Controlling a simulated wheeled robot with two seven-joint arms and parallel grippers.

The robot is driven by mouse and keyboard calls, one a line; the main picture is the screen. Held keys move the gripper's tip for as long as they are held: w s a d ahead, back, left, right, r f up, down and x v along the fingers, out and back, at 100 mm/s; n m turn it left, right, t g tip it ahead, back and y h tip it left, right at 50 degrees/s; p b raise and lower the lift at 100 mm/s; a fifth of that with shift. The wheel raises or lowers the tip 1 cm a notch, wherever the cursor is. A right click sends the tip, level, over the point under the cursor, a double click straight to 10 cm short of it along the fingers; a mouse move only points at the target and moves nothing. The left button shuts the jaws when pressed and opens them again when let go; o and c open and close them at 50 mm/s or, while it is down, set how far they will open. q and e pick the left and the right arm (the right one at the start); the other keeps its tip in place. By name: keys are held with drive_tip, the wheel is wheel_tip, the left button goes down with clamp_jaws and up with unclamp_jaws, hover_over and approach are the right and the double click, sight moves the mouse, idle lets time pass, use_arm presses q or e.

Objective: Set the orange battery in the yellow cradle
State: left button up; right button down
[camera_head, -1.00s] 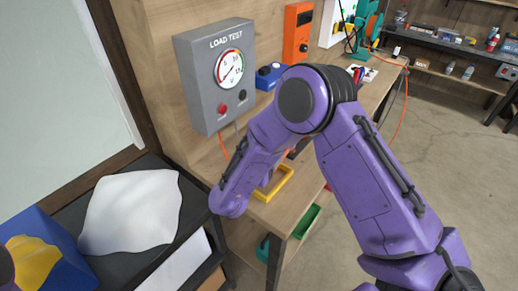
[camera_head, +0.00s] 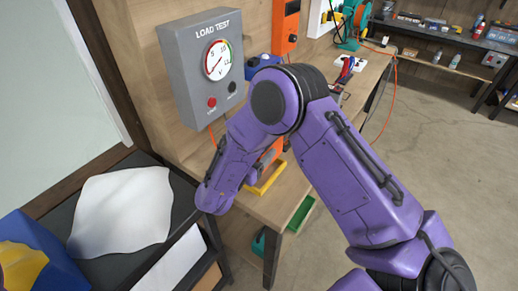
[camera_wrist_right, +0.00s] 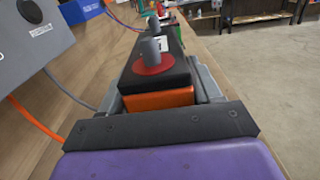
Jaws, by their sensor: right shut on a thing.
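The orange battery (camera_head: 271,154) shows partly beyond my purple right forearm in the head view. In the right wrist view the battery (camera_wrist_right: 158,100) has a black top, a red disc and grey terminals. My right gripper (camera_wrist_right: 162,86) is shut on it, with grey fingers along its two sides. The gripper itself is hidden behind my arm in the head view. The yellow cradle (camera_head: 268,181) lies on the bench, partly hidden by my arm, just below the battery in the picture. I cannot tell whether they touch. My left gripper is out of view.
A grey load test box (camera_head: 205,75) hangs on the wooden wall at left, with an orange cable below it. A blue item (camera_head: 262,66) and an orange wall box (camera_head: 287,22) are farther back. A green bin (camera_head: 301,213) sits under the bench edge.

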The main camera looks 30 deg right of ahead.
drive_tip(key=shift+w+f+b, duration=0.1)
drive_tip(key=shift+f+b, duration=0.7)
drive_tip(key=shift+f, duration=0.7)
drive_tip(key=shift+a, duration=0.25)
drive_tip(key=shift+b, duration=0.65)
idle(0.4)
drive_tip(key=shift+f+b, duration=0.3)
drive_tip(key=shift+b, duration=0.05)
drive_tip(key=shift+s+d+f+b, duration=0.15)
drive_tip(key=shift+s+f+b, duration=0.2)
drive_tip(key=shift+f+b, duration=0.45)
drive_tip(key=shift+s+d+f+b, duration=0.1)
drive_tip(key=shift+s+f+b, duration=0.2)
drive_tip(key=shift+f+b, duration=0.4)
drive_tip(key=shift+r, duration=0.15)
